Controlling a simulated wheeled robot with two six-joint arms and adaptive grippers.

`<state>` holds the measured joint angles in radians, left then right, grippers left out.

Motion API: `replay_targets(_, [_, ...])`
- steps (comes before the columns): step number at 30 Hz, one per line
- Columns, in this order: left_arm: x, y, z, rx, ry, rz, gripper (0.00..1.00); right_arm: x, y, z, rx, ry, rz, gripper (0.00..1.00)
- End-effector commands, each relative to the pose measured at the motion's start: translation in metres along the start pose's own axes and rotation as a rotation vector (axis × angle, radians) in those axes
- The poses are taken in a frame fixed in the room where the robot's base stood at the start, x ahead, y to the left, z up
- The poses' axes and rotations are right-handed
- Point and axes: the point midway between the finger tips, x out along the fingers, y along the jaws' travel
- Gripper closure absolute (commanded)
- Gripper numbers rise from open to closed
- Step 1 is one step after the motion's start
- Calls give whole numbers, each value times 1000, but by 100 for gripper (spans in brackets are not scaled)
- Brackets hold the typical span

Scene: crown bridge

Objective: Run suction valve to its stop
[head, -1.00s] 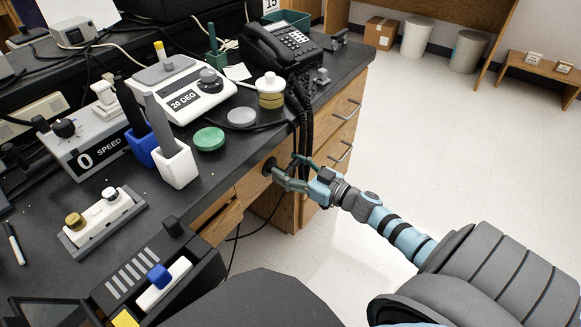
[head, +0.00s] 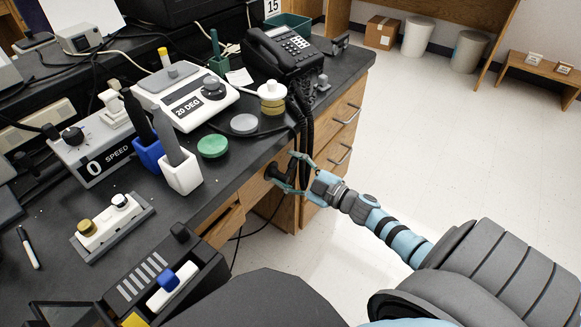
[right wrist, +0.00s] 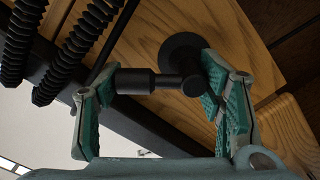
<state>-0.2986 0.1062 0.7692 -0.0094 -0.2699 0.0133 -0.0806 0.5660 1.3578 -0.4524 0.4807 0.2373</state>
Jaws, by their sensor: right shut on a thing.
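The suction valve is a black handle bar (right wrist: 150,82) on a round black base (right wrist: 183,52), mounted on the wooden front of the bench. My right gripper (right wrist: 165,100) is shut on the handle, with a green-padded finger at each end of the bar in the right wrist view. In the head view, my right gripper (head: 296,174) reaches the valve (head: 274,168) just below the bench's edge, and the fingers partly hide it. My left gripper is in neither view.
Black corrugated hoses (right wrist: 62,60) hang beside the gripper; they also show in the head view (head: 299,115). Wooden drawers (head: 340,125) with metal handles stand behind it. The bench top (head: 230,185) above holds a balance, holders and a telephone.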

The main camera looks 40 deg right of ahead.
Motion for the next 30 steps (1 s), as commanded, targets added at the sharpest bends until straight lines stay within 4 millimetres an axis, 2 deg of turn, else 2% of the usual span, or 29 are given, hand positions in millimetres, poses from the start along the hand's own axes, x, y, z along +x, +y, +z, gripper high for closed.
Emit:
replay_targets(11, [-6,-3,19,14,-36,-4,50,0,-3,-10,-351,2,0,66])
replay_targets(21, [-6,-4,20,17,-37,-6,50,0,-8,-16,-627,3,-1,66])
replay_targets(30, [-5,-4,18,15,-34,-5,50,0,-10,-18,-758,2,0,66])
